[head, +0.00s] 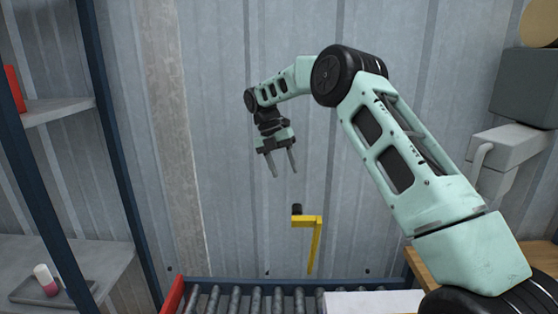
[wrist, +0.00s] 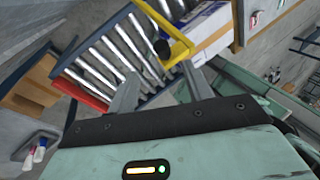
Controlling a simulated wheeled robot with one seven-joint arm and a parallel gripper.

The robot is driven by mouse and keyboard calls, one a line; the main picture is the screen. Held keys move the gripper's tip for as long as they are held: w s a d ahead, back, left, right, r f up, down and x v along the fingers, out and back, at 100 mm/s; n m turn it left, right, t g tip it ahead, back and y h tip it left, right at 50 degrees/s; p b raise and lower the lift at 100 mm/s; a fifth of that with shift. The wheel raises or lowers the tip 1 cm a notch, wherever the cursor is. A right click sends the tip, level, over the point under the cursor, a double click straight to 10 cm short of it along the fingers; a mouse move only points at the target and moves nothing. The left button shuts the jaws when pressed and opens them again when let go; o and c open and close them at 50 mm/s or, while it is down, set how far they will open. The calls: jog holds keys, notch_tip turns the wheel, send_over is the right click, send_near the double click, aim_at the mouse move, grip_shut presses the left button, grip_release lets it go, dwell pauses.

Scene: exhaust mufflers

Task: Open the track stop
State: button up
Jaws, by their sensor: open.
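The track stop is a yellow bent bar (head: 315,240) with a black knob (head: 297,209) at its left end. It stands above the roller track (head: 240,298) in the head view. My gripper (head: 282,172) is open and empty, pointing down, above the knob and apart from it. In the wrist view the yellow bar (wrist: 180,48) and black knob (wrist: 162,48) show beyond my gripper fingers (wrist: 160,85), over the rollers (wrist: 110,60). The bar's lower mounting is hidden.
A white box (head: 372,302) sits on the track's right part. A red end piece (head: 173,296) is at the track's left. Shelves (head: 62,112) stand at the left, a grey machine (head: 510,145) at the right. A corrugated wall (head: 225,200) is behind.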

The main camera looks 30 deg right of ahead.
jog(key=shift+v, duration=2)
jog(key=s+a+f+m+t+b, duration=0.1)
jog(key=s+a+m, duration=0.1)
jog(key=s+a, duration=0.45)
jog(key=s+a+m+t+y+b, duration=0.1)
jog(key=s+a+m, duration=0.15)
jog(key=a, duration=0.75)
jog(key=s+a+f+m+b, duration=0.1)
jog(key=s+a+m, duration=0.1)
jog(key=s+a, duration=0.45)
jog(key=s+a+f+m+b, duration=0.1)
jog(key=s+a+f+m, duration=0.1)
jog(key=s, duration=0.6)
jog(key=s+a+f+m+t+y+b, duration=0.1)
jog(key=s+a+f+m, duration=0.1)
jog(key=s+m, duration=0.3)
jog(key=s+a+f+m+t, duration=0.1)
jog(key=s+f+m, duration=0.3)
jog(key=s, duration=0.9)
jog(key=shift+a+f+b, duration=0.25)
jog(key=shift+a+b, duration=0.15)
jog(key=shift+a, duration=0.05)
jog(key=shift+w, duration=0.1)
